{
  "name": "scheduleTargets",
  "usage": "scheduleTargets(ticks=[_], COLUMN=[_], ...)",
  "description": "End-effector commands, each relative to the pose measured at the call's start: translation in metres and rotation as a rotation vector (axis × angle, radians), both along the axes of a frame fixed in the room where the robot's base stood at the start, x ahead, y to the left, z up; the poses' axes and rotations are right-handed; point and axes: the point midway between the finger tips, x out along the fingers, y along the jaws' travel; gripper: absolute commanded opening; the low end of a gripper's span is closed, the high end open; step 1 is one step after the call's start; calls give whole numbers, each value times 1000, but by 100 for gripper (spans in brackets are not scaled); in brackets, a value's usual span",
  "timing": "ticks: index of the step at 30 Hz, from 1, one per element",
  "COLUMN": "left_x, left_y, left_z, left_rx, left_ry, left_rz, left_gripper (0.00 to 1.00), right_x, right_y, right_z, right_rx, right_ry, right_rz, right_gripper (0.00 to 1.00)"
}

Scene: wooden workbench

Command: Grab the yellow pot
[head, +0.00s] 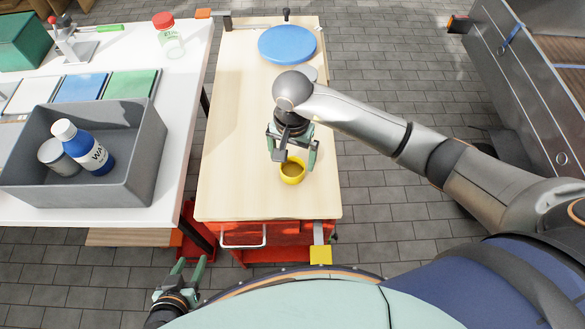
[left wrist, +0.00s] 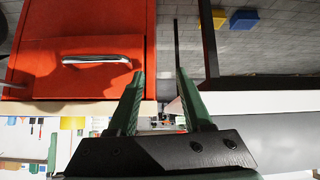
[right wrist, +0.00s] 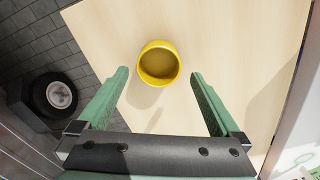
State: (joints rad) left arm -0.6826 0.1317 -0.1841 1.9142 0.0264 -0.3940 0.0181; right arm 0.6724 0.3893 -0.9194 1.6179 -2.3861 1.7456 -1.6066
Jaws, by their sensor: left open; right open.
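The yellow pot (head: 292,172) stands upright on the wooden workbench top (head: 240,140), near its front right part. In the right wrist view the pot (right wrist: 158,64) shows its round rim and inside, just beyond and between the open fingers. My right gripper (head: 293,158) is open and empty above the pot, pointing down at it. It also shows in the right wrist view (right wrist: 158,85). I see no contact with the pot. My left gripper (head: 187,270) is open and empty, low in front of the white table, away from the pot. It also shows in the left wrist view (left wrist: 158,80).
A blue round disc (head: 287,44) lies at the bench's far end. On the white table at left, a grey bin (head: 135,150) holds bottles; a red-capped jar (head: 168,36) stands behind. Red drawers (head: 270,236) are below the bench. The bench middle is clear.

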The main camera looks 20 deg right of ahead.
Motion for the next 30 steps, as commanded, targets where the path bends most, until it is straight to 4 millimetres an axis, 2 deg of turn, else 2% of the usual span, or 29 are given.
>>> scheduleTargets(ticks=[7,17,30], left_x=[1,2,2], left_y=[0,0,0], left_z=[6,7,7], left_rx=[0,-1,-1], left_ry=[-1,-4,-4], left_rz=[0,0,0], left_gripper=[50,50,50], right_x=[-5,-4,-4], right_y=[0,0,0], right_z=[-36,-42,-42], right_rx=[-1,-1,-2], right_ry=[6,1,1], right_rz=[-2,0,0], right_gripper=[100,99,49])
